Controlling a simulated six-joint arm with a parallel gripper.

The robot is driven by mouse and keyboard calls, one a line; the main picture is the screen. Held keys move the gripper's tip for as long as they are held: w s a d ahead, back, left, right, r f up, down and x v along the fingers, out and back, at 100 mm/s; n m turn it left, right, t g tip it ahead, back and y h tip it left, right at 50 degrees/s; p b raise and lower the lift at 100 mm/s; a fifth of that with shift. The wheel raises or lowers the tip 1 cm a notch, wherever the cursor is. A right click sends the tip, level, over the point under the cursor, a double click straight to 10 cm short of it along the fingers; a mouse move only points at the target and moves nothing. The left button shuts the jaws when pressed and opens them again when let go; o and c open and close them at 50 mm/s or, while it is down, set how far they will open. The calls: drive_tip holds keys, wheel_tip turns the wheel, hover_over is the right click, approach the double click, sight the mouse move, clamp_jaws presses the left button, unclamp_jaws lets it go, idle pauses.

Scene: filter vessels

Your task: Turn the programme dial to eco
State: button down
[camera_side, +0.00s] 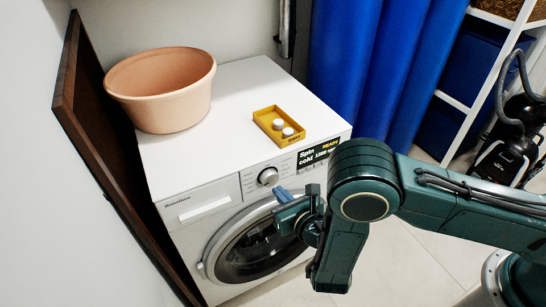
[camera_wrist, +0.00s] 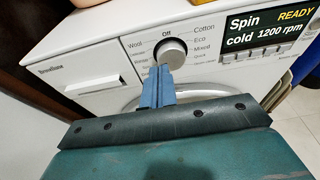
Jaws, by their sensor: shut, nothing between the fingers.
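The programme dial (camera_wrist: 171,53) is a round silver knob on the white front panel of the washing machine (camera_side: 178,165). It also shows in the side view (camera_side: 267,177). Off is printed above it, Cotton, Eco, Mixed and Quick down its right, and Wool among labels on its left. Eco (camera_wrist: 200,40) is at the upper right. I cannot tell where the dial's mark points. My gripper (camera_wrist: 162,70) has its blue fingers shut together and empty. The tips are just in front of the dial's lower edge; whether they touch is unclear. My gripper also shows in the side view (camera_side: 279,194).
The round door (camera_side: 255,245) is below the dial. On top stand a pink basin (camera_side: 160,90) and a yellow tray (camera_side: 265,125) with white tablets. A brown board leans at the left.

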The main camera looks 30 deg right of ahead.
sight(270, 177)
drive_tip(key=shift+r+x, duration=0.25)
drive_tip(key=shift+x, duration=0.8)
drive_tip(key=shift+r+x, duration=0.25)
drive_tip(key=shift+x, duration=0.8)
drive_tip(key=shift+r+x, duration=0.25)
drive_tip(key=shift+x, duration=0.8)
drive_tip(key=shift+w, duration=0.2)
drive_tip(key=shift+d+f, duration=0.15)
drive_tip(key=shift+f, duration=0.05)
drive_tip(key=shift+d+r, duration=0.2)
drive_tip(key=shift+d, duration=0.7)
drive_tip(key=shift+d+f, duration=0.25)
drive_tip(key=shift+d, duration=0.4)
drive_tip(key=shift+r, duration=0.1)
drive_tip(key=shift+d+r, duration=0.1)
drive_tip(key=shift+r, duration=0.2)
drive_tip(key=shift+s, duration=0.1)
